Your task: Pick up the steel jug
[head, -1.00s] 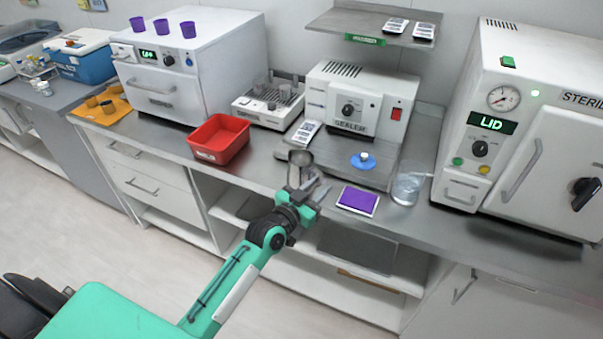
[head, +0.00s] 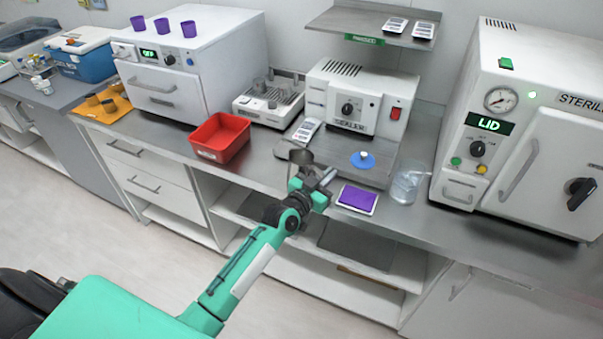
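The steel jug (head: 301,158) is a small grey metal vessel standing at the front of the steel counter, left of the purple pad. My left gripper (head: 316,177) is right at the jug, on its near side. Its fingers look apart, one at the jug's near side and one to its right. The gripper hides the lower part of the jug, and I cannot tell whether the fingers touch it. My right gripper is not in view.
A red bin (head: 220,137) stands left of the jug. A purple pad (head: 357,198) and a clear beaker (head: 405,186) are to the right. The sealer (head: 362,100) with a blue disc (head: 362,160) is behind. Open shelves (head: 330,262) lie below the counter.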

